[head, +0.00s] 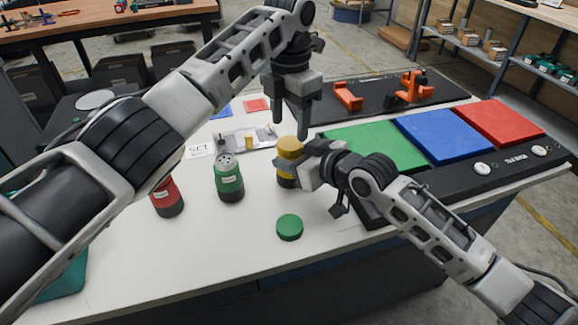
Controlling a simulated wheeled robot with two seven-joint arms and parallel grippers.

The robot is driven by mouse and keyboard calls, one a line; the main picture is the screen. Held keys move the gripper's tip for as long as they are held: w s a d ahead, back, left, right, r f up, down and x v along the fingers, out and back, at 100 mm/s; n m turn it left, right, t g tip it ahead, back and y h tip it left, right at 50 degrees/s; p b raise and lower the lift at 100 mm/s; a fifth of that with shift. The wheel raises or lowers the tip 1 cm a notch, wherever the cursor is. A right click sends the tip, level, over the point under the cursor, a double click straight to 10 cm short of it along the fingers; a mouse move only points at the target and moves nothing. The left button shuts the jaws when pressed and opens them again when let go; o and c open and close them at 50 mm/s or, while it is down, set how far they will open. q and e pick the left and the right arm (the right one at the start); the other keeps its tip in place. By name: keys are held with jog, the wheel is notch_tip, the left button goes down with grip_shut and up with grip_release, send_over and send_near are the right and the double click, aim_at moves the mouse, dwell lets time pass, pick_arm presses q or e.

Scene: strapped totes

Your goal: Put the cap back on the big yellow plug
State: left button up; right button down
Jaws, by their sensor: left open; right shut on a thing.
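The yellow plug (287,171) stands upright on the white table, with a dark base. A yellow cap-like top (290,146) sits at its upper end; I cannot tell whether it is fully seated. My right gripper (303,166) comes in from the right and is shut on the yellow plug, hiding part of its side. My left gripper (291,126) points down just above the yellow top, open and empty, its fingers apart.
A green plug (229,180) with holes showing on top and a red plug (165,198) stand to the left. A green cap (289,228) lies in front. Green (375,146), blue (443,135) and red (500,122) pads lie right. A metal plate (230,142) lies behind.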

aim_at(290, 142)
pick_arm(q)
jog(key=shift+f, duration=2.25)
jog(key=c, duration=0.8)
jog(key=m, duration=0.3)
jog(key=o, duration=1.1)
jog(key=shift+r, duration=0.1)
